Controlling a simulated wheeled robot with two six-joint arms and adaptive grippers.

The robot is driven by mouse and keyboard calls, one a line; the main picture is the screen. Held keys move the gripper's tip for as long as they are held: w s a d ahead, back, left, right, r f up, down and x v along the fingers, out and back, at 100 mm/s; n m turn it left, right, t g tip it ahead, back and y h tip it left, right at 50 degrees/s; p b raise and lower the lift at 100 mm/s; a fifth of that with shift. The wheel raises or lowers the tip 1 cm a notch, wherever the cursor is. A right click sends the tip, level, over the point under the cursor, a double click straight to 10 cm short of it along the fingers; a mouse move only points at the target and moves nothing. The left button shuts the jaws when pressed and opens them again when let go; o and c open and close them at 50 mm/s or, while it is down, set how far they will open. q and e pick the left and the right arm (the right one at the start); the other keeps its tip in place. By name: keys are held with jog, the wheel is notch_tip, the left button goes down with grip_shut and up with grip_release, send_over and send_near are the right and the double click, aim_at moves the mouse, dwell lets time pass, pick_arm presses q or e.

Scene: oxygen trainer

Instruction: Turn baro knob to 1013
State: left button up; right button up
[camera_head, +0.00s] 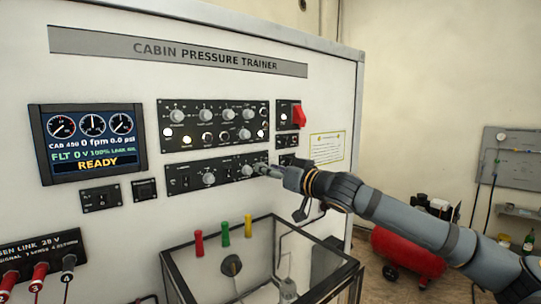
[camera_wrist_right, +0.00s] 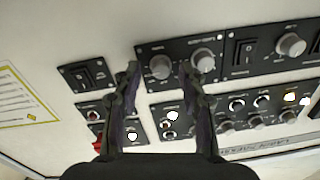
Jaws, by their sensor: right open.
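The lower control panel (camera_head: 222,172) on the trainer carries a row of grey knobs; its labels are too small to read, so I cannot tell which knob is baro. My right gripper (camera_head: 270,170) is at this panel's right end. In the right wrist view, where the panel looks upside down, its open fingers (camera_wrist_right: 158,74) lie on either side of the end knob (camera_wrist_right: 160,67). Contact cannot be told. A second knob (camera_wrist_right: 203,59) is just right of the right finger. The display (camera_head: 92,142) reads CAB 450, 0 fpm, 0.0 psi and READY. My left gripper is out of view.
An upper panel (camera_head: 213,112) with several knobs and a red switch (camera_head: 298,115) sit above. A red tank (camera_head: 408,255) is on the floor at right.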

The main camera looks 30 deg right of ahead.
jog(key=shift+a, duration=0.1)
grip_shut()
dwell(0.3)
jog(key=shift+n, duration=0.3)
jog(key=n, duration=1.6)
jog(key=shift+n, duration=0.3)
dwell(0.5)
